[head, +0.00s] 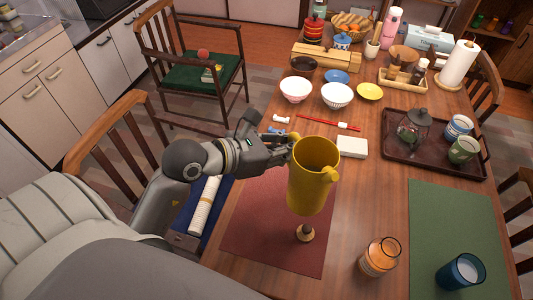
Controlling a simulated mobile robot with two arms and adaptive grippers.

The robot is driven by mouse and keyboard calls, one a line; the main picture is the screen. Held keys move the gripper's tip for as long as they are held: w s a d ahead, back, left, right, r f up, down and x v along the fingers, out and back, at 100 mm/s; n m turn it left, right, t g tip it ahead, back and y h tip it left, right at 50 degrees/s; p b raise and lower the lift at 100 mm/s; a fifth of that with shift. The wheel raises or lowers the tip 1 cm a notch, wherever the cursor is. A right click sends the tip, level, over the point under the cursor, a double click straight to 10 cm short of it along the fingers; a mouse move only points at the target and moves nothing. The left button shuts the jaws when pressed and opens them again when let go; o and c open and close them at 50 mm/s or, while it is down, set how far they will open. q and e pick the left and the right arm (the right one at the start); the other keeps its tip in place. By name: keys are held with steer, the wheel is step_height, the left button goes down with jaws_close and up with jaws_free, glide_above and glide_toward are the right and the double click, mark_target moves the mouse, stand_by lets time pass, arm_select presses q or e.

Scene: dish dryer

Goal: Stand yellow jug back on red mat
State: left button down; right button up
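The yellow jug (312,182) is close to upright, its open top facing up and its spout toward the lower right. It appears to be held above the red mat (262,235), near the mat's right side. My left gripper (288,148) is at the jug's upper left side and looks shut on it; the jug hides the fingertips and the grasped part. A small wooden object with a round base (305,233) shows on the mat just below the jug. My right gripper is not in view.
An orange glass jar (380,257) stands right of the mat. A blue cup (461,272) is on the green mat (455,225). A white box (352,147) lies behind the jug. A brown tray (400,150) holds a lantern and cups. The red mat's left part is bare.

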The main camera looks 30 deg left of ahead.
arm_select(q)
steer(key=w+a+f+b, duration=0.1)
steer(key=w+a+f, duration=0.7)
steer(key=a+f, duration=0.2)
step_height(320, 180, down, 2)
steer(key=shift+f, duration=0.2)
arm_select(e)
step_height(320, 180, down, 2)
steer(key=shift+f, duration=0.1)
arm_select(q)
steer(key=shift+f, duration=0.15)
steer(key=c, duration=1.5)
jaws_free()
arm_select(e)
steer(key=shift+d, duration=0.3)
